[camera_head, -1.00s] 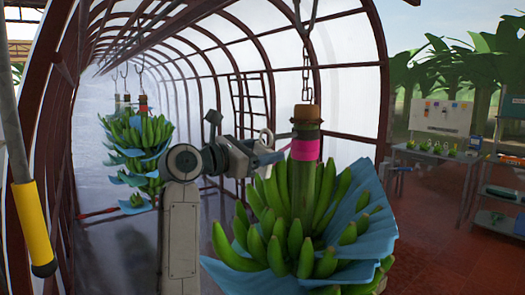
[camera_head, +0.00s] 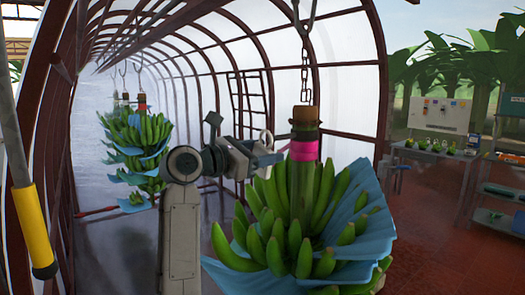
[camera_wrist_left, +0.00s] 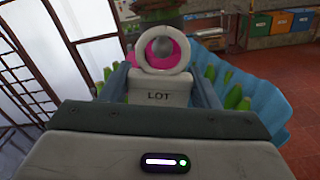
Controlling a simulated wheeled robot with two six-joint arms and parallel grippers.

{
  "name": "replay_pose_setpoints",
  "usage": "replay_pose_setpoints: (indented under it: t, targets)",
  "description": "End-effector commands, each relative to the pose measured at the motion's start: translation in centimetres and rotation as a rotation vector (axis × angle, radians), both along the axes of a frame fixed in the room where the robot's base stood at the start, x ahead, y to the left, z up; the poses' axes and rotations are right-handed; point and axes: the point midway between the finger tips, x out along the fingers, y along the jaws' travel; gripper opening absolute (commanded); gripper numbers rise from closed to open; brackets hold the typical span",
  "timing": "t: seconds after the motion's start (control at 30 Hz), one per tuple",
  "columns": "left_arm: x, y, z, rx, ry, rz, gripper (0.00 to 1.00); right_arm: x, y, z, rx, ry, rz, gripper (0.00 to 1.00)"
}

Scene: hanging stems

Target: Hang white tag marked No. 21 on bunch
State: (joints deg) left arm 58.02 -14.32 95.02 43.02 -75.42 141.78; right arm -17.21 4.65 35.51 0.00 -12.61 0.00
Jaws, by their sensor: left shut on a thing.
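The near green banana bunch (camera_head: 312,235) hangs from a chain, with a bright pink band (camera_head: 304,151) around its stem (camera_head: 305,180). My left gripper (camera_head: 268,155) is just left of the stem at band height. In the left wrist view it is shut on a white tag (camera_wrist_left: 158,92) that reads "LOT"; I cannot read a number. The tag's round ring end (camera_wrist_left: 163,48) points away from me. Pink shows through the ring, but I cannot tell whether the ring is around the band's end or only in front of it. My right gripper is not in view.
Blue sheeting (camera_head: 355,235) lies between the bunch's fruit. Another bunch (camera_head: 137,150) hangs at the left, farther back. A work table (camera_head: 430,156) and a shelf rack (camera_head: 500,190) stand at the right. Coloured bins (camera_wrist_left: 244,42) show in the left wrist view.

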Motion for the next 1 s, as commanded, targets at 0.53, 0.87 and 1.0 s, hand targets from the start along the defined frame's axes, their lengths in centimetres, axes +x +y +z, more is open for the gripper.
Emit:
replay_pose_setpoints:
  t: [0.53, 0.87, 1.0]
  targets:
    - [0.11, -0.16, 0.02, -0.001, 0.001, 0.0, 0.26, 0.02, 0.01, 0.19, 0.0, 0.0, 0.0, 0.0]
    - [0.41, -0.57, 0.02, -0.001, 0.002, -0.001, 0.26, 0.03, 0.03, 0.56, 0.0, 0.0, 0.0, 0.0]
    - [0.54, -0.74, 0.0, -0.001, 0.002, -0.001, 0.26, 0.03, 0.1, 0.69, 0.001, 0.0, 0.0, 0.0]
